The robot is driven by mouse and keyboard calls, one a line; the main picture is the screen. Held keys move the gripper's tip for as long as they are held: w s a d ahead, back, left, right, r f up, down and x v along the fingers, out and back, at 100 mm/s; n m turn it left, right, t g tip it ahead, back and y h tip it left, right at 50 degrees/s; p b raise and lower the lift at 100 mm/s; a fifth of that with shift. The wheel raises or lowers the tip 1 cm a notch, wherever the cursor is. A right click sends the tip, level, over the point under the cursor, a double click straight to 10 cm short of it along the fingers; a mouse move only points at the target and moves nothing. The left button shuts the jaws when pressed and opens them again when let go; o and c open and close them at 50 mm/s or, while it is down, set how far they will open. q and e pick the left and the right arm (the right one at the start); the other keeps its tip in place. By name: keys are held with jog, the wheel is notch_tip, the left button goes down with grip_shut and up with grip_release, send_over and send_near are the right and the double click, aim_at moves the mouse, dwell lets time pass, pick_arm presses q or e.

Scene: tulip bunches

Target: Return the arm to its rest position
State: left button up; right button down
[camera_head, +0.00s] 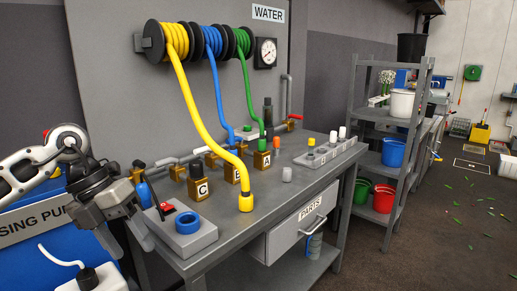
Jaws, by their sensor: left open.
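My left arm (38,160) comes in from the left, white and black with a red part near its joint. Its gripper (128,247) is open and empty, pointing down in front of the left end of the grey workbench (225,232). The gripper is left of the grey box with a blue ring (188,223) and a red switch (167,208). A gap between them cannot be judged exactly. My right gripper is not in view.
A yellow hose (192,105) hangs from its reel to a yellow end (246,202) on the bench. Brass blocks, including one labelled C (199,186), stand behind. A blue unit (62,248) is below my arm.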

pick_arm(q)
jog(key=s+d+n+t+h, duration=0.25)
jog(key=d+h, duration=0.55)
jog(key=d, duration=0.4)
jog(key=s+d+n+t+h, duration=0.1)
jog(key=s+d+n+h, duration=0.2)
jog(key=d+h, duration=0.65)
jog(key=a+f+n+t+y, duration=0.3)
jog(key=f+n+t+y, duration=0.35)
jog(key=n, duration=0.45)
jog(key=a+f+n+t+y, duration=0.3)
jog(key=f+n+t+y, duration=0.4)
jog(key=n, duration=0.5)
jog(key=s+a+f+n+g+y, duration=0.3)
jog(key=s+f+n+g+y, duration=0.1)
jog(key=s+f, duration=0.6)
jog(key=shift+a+f+n+g+y+p, duration=0.4)
jog(key=shift+f+n+g+p, duration=0.05)
jog(key=shift+f+n+g, duration=0.45)
jog(key=shift+s, duration=0.1)
